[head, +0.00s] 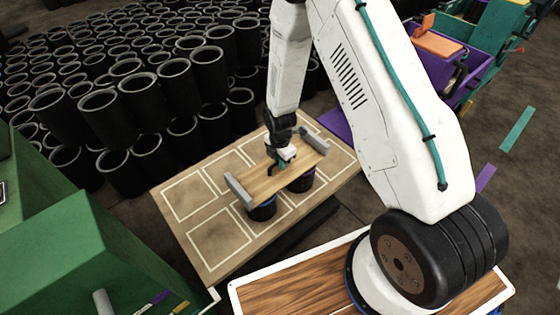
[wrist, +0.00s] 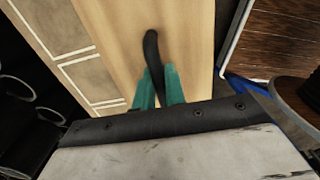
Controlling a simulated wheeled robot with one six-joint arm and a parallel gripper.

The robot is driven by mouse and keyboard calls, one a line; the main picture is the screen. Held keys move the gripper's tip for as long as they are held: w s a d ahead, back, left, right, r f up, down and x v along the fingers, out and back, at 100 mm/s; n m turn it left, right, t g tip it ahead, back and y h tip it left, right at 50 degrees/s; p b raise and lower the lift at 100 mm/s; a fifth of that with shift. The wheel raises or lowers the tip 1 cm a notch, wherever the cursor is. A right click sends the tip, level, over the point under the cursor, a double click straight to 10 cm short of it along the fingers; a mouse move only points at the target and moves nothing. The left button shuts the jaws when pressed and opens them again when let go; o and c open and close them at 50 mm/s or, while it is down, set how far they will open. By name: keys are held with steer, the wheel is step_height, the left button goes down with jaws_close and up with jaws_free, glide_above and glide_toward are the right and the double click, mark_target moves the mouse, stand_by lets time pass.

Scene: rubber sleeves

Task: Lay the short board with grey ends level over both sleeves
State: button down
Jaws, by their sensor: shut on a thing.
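The short wooden board (head: 262,187) has a grey block at each end. It lies across above two dark sleeves in the head view: one with blue trim (head: 263,212) and one with purple trim (head: 301,185). The board hides the sleeve tops, so I cannot tell whether it touches them. It looks roughly level. My gripper (head: 284,160) is over the board's middle. In the wrist view its teal fingers (wrist: 159,88) are shut on the board's black curved handle (wrist: 152,48), and the pale wood (wrist: 190,40) fills the view behind.
The sleeves stand on a table (head: 215,258) marked with white rectangles, with bare room around them. Many black sleeves (head: 130,155) crowd behind it. A green bench (head: 60,240) is at left. Purple and green bins (head: 440,70) stand at the upper right.

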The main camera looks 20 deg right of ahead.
steer(key=shift+f, duration=0.65)
steer(key=c, duration=1.4)
jaws_free()
steer(key=shift+o, duration=0.2)
steer(key=shift+r, duration=0.1)
step_height(320, 180, up, 8)
steer(key=shift+f, duration=0.15)
